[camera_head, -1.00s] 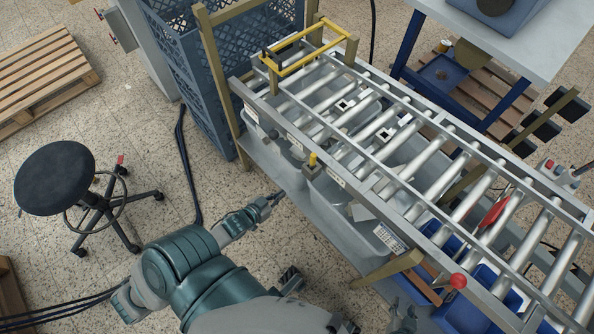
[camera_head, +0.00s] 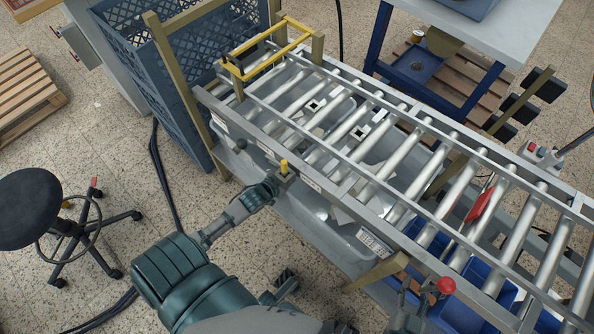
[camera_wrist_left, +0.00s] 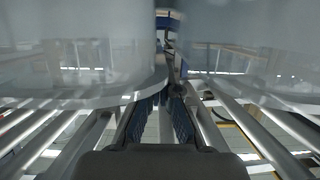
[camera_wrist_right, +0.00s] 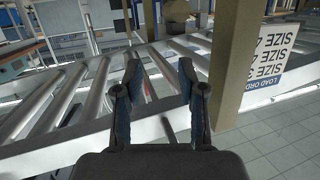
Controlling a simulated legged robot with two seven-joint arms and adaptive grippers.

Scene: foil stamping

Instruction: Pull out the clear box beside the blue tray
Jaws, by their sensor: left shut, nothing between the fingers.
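A clear box (camera_head: 335,237) with a label on its end sits under the roller conveyor, beside blue trays (camera_head: 431,238). A second clear box (camera_head: 240,157) sits to its left. My left gripper (camera_head: 279,181) is at the conveyor's side rail, by the gap between the two boxes; its tips are hard to make out there. In the left wrist view its fingers (camera_wrist_left: 164,100) are close together and empty, with a translucent box wall (camera_wrist_left: 245,55) on each side. My right gripper (camera_head: 413,292) is open and empty near the front rail; its fingers also show in the right wrist view (camera_wrist_right: 159,75).
The conveyor rail (camera_head: 315,180) and rollers cover the boxes from above. A wooden post (camera_head: 376,272) stands at the labelled box's right end. A red knob (camera_head: 446,286) is close to my right gripper. A stool (camera_head: 35,210) stands left on open floor.

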